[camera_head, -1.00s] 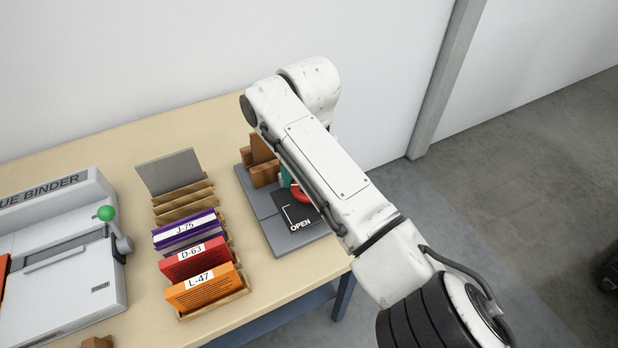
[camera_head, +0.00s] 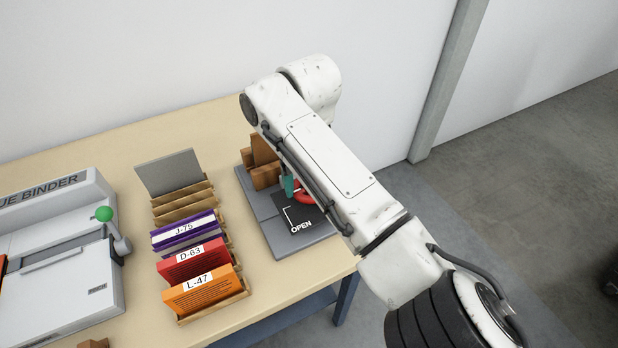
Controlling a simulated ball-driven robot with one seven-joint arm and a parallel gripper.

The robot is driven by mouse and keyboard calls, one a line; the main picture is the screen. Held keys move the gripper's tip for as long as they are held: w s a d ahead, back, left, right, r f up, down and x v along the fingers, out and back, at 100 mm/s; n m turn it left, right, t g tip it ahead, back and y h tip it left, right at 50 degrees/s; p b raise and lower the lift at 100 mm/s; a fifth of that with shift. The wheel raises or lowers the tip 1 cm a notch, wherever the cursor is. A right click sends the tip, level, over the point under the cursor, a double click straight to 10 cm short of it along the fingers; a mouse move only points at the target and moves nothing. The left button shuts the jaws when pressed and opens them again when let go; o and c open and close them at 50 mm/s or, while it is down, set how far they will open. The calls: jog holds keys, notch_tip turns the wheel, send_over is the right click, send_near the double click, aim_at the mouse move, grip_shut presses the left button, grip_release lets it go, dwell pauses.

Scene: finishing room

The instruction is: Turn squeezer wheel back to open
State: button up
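The squeezer stands at the right end of the table, on a grey base (camera_head: 262,207) with wooden jaw blocks (camera_head: 263,168) at its back. A black plate marked OPEN (camera_head: 299,219) lies at its front. Part of a red ring, which looks like the wheel (camera_head: 303,196), shows beside a teal piece (camera_head: 289,186). My white arm covers the rest of the wheel. My gripper is hidden behind the arm, so its fingers and any hold on the wheel do not show.
A wooden rack (camera_head: 241,291) left of the squeezer holds orange L-47, red D-63 and purple J-75 booklets. A glue binder (camera_head: 60,265) with a green-knobbed lever (camera_head: 104,214) stands at far left. The wall is close behind the table.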

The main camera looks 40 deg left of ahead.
dwell(0.3)
jog(key=o, duration=1)
notch_tip(320, 180, up, 11)
jog(key=b, duration=0.1)
jog(key=shift+f, duration=0.1)
